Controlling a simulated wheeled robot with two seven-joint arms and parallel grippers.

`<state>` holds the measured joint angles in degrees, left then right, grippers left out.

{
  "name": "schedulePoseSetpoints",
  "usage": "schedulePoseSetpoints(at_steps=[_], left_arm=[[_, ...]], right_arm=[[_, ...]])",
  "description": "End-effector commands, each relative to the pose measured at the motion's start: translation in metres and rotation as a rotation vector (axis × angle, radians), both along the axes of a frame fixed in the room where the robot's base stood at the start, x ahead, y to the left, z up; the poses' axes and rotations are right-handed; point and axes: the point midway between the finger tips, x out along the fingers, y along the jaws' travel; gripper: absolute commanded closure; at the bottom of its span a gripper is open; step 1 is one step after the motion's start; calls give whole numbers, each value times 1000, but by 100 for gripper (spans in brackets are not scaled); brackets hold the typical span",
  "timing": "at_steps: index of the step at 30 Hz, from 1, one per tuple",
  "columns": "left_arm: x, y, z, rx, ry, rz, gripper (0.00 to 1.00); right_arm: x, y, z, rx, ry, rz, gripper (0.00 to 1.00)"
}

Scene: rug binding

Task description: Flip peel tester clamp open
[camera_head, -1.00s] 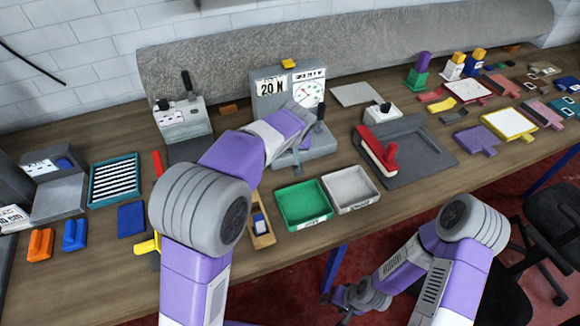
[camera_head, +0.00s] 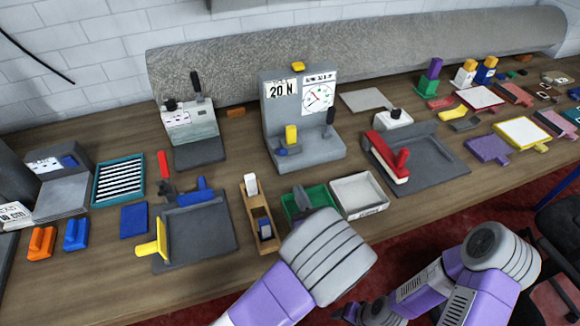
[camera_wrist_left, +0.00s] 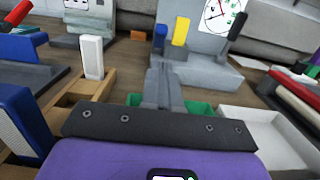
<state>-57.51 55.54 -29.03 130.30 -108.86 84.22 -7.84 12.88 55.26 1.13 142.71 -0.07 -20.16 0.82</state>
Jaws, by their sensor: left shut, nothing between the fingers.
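The peel tester (camera_head: 312,157) is a grey stand with a "20 N" label and a round dial, at the back middle of the bench. On its base stand an upright yellow piece (camera_head: 291,135), a small blue part (camera_head: 281,151) and a black-handled lever (camera_head: 330,121). Which of these is the clamp I cannot tell for sure. In the left wrist view the yellow piece (camera_wrist_left: 181,32) and the black handle (camera_wrist_left: 237,28) both stand upright. My left gripper (camera_head: 299,190) is shut and empty over the green tray, in front of the tester and apart from it. My right gripper (camera_head: 347,312) is low, beyond the bench's front edge, and too small to read.
A green tray (camera_head: 291,207) and a white tray (camera_head: 361,191) sit in front of the tester. A wooden holder (camera_head: 256,206) with a white-topped piece is left of them. A red-handled tool (camera_head: 388,160) on a grey plate lies to the right.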

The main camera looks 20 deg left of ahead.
Motion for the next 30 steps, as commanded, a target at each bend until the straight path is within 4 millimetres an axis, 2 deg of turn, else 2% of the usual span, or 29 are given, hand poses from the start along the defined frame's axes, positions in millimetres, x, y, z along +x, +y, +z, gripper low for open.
schedulePoseSetpoints(at_steps=[10,24,30], left_arm=[[7,5,1,-4,-3,5,100],[71,49,7,-6,-4,5,100],[82,56,9,-5,-4,4,100]], right_arm=[[0,0,-1,0,0,0,38],[0,0,-10,0,0,0,38],[0,0,-11,0,0,0,38]])
